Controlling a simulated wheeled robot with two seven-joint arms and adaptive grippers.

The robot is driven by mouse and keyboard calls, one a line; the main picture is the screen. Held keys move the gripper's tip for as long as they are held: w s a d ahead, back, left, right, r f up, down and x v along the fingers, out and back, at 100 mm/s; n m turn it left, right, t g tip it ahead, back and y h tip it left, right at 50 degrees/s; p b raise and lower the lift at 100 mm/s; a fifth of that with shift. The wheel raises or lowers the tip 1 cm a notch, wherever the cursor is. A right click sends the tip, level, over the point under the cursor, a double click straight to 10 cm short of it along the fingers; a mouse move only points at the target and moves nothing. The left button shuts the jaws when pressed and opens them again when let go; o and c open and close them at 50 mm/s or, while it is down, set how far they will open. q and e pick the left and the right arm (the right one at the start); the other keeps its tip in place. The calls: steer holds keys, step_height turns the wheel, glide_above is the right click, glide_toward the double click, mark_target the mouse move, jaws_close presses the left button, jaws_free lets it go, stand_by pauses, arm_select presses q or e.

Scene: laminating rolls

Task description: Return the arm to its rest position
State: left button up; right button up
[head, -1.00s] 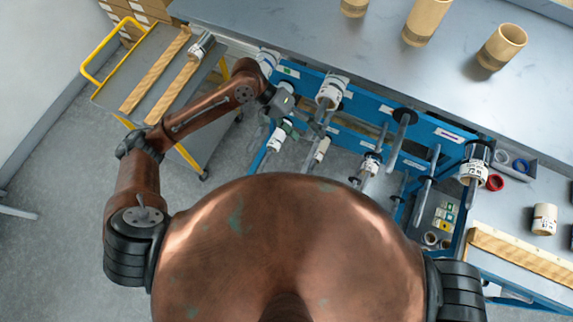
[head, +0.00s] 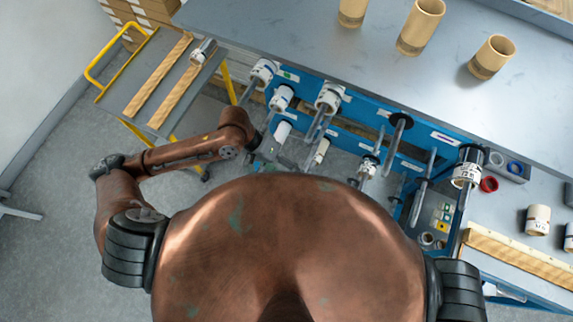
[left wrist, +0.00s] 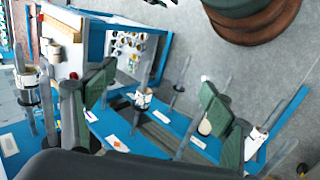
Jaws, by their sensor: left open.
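My left arm (head: 180,152) is copper-brown and bent at the elbow on the left of the head view. Its gripper (head: 262,163) is small and partly hidden there, close to my body and in front of the blue rack. In the left wrist view the green finger pads of the left gripper (left wrist: 158,98) stand wide apart with nothing between them. Rack posts and rolls show beyond them. My right gripper is outside both views.
The blue rack (head: 427,129) has several posts, some bearing white rolls (head: 329,97). A grey cart (head: 157,68) with a yellow handle stands at the left. A grey table (head: 310,30) with tan rolls (head: 420,27) is behind. Grey floor (head: 60,150) is free at the left.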

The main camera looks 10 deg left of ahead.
arm_select(q)
steer(key=shift+a+f+y, duration=0.2)
steer(key=shift+f+y, duration=0.1)
steer(key=shift+f, duration=0.35)
steer(key=shift+d, duration=0.1)
